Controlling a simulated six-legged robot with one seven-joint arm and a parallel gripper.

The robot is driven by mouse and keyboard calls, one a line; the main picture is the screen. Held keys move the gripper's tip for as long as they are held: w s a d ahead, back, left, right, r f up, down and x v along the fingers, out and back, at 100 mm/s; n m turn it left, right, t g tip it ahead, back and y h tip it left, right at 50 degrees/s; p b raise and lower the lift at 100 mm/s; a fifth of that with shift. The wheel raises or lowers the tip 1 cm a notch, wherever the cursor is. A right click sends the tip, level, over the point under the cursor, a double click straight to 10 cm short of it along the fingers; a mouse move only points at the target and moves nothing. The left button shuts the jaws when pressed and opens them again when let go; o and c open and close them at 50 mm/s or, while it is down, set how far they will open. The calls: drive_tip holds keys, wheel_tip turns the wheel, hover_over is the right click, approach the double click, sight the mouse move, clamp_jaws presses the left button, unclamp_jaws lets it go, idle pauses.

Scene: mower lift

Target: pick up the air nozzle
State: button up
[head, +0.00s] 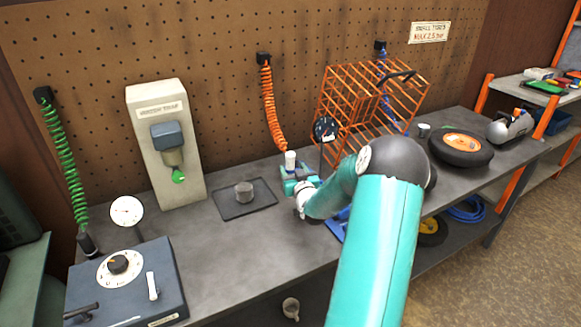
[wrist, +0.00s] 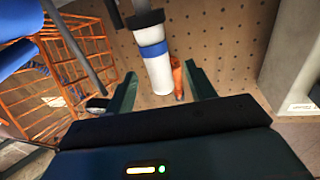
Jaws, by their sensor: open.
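A white upright cylinder with a blue band and a dark collar, which looks like the air nozzle (head: 290,157), stands at the lower end of the orange coiled hose (head: 271,110). In the wrist view the nozzle (wrist: 157,72) shows between the two fingers of my gripper (wrist: 162,76). The fingers are apart, one on each side, with visible gaps. In the head view my gripper (head: 294,183) is just below the white part and hides what lies under it. Whether the hose is joined to the nozzle, I cannot tell.
An orange wire cage (head: 375,95) stands close to the right, with a black gauge (head: 326,129) before it.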

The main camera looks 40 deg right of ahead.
sight(292, 165)
drive_tip(key=x, duration=0.4)
drive_tip(key=shift+w+d, duration=0.1)
drive_tip(key=shift+d, duration=0.1)
drive_tip(key=shift+r, duration=0.1)
drive_tip(key=c, duration=1.1)
drive_tip(key=shift+r, duration=0.1)
